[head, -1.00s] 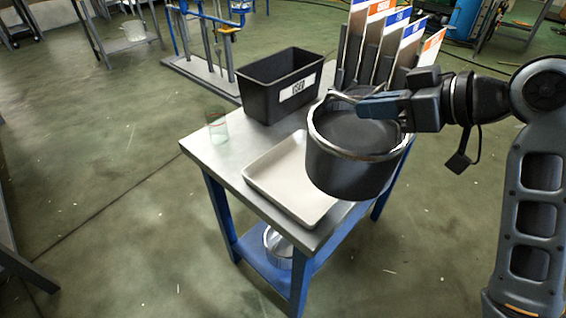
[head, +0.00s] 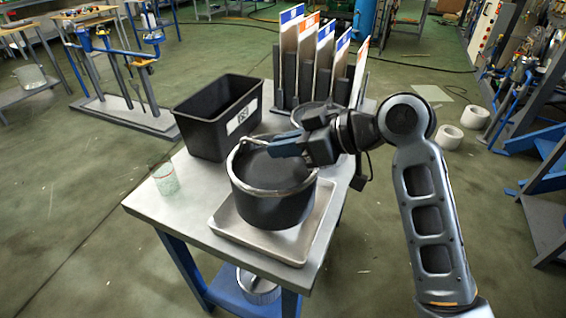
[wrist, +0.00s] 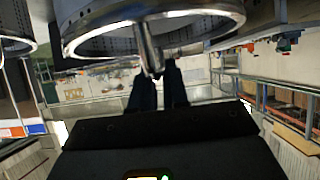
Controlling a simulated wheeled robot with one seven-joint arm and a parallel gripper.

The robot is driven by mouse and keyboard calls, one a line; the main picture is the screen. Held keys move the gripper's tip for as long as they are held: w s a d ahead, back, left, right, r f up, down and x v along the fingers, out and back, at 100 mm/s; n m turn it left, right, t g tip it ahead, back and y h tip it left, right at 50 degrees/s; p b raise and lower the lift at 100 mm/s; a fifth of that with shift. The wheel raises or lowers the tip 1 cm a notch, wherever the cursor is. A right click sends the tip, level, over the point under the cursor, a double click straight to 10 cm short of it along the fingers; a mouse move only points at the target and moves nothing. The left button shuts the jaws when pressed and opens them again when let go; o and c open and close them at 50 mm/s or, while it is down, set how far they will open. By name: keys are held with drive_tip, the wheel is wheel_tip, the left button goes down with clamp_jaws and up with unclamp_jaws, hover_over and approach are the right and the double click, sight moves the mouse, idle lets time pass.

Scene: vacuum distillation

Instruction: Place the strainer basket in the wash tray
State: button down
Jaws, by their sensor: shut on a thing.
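The strainer basket (head: 270,195) is a dark round pot with a shiny metal rim and a wire handle. In the head view it is over the wash tray (head: 299,254), a shallow pale rectangular tray on the metal table. I cannot tell whether its bottom touches the tray. My gripper (head: 284,146) is shut on the basket's handle at its upper right side. In the wrist view the basket's rim (wrist: 205,23) and handle show above my gripper (wrist: 157,78).
A black bin (head: 218,112) with a white label stands behind the tray. A clear glass (head: 166,179) is near the table's left edge. Upright panels (head: 322,62) with blue and orange tops and another round pot (head: 318,112) stand at the back. A metal container (head: 258,287) sits on the lower shelf.

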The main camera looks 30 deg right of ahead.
sight(281, 162)
drive_tip(key=shift+f, duration=1.95)
drive_tip(key=c, duration=1.1)
unclamp_jaws()
drive_tip(key=v, duration=1.2)
drive_tip(key=shift+s+b, duration=0.1)
drive_tip(key=shift+b, duration=0.2)
